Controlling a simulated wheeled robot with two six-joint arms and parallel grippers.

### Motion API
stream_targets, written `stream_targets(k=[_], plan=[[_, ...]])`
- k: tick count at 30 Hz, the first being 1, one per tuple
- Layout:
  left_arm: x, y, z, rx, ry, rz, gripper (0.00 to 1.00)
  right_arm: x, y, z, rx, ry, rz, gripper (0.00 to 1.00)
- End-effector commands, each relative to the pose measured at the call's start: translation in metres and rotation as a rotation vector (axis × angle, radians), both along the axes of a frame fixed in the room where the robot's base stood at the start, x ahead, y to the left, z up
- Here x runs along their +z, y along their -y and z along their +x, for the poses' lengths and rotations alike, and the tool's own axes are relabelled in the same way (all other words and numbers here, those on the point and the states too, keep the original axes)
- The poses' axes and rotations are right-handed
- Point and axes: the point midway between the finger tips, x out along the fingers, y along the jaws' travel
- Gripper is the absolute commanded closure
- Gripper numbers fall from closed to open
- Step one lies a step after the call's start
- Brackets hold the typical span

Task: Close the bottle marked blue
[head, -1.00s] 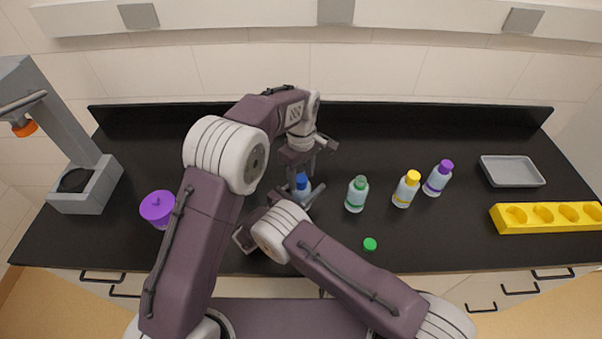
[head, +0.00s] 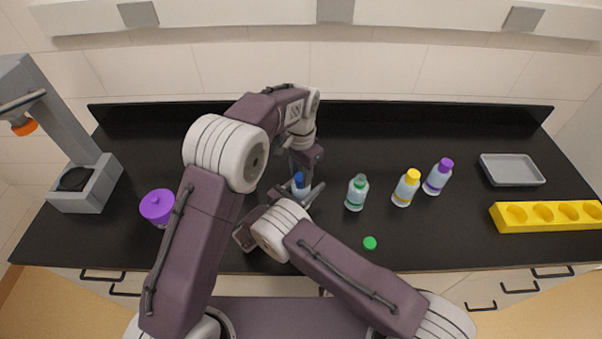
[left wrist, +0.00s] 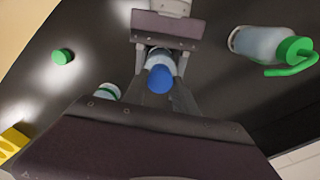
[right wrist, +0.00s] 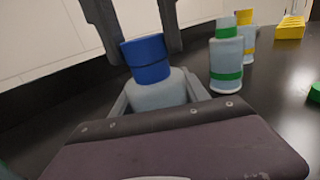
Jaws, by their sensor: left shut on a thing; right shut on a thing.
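The bottle marked blue (head: 301,190) stands upright on the dark counter, with its blue cap (right wrist: 146,58) sitting on its neck. The cap also shows from above in the left wrist view (left wrist: 159,79). My left gripper (right wrist: 143,48) comes down from above and is shut on the blue cap, a finger on either side. My right gripper (right wrist: 155,98) is shut around the bottle's body from the front, low down. In the head view my arms partly hide the bottle. Whether the cap is fully seated, I cannot tell.
A loose green cap (head: 370,243) lies in front.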

Motion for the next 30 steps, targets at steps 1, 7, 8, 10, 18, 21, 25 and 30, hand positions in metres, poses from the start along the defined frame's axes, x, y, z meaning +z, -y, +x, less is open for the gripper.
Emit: stream_targets(k=[1,7,8,10,18,21,25,30], plan=[[0.0,-0.001,0.0,-0.099,-0.001,0.002,1.0,0.0,0.0,0.0,-0.001,0.0,0.0,1.0],[0.0,-0.001,0.0,-0.242,-0.001,0.002,1.0,0.0,0.0,0.0,-0.002,0.0,0.0,1.0],[0.0,-0.001,0.0,-0.241,-0.001,0.002,1.0,0.0,0.0,0.0,-0.002,0.0,0.0,1.0],[0.0,-0.001,0.0,-0.241,0.0,0.001,0.5,0.0,0.001,0.0,-0.002,0.0,0.0,1.0],[0.0,0.0,0.0,-0.239,0.0,0.001,0.41,0.0,0.0,0.0,-0.001,0.0,0.0,1.0],[0.001,0.0,0.0,-0.239,0.0,0.0,0.41,0.0,0.0,0.0,-0.001,0.0,0.0,1.0],[0.017,0.0,0.001,-0.239,0.003,0.0,0.41,0.0,0.0,0.0,-0.001,0.0,0.0,1.0],[0.057,0.0,0.001,-0.239,0.005,-0.001,0.41,0.0,0.0,0.0,-0.001,0.0,0.0,1.0]])
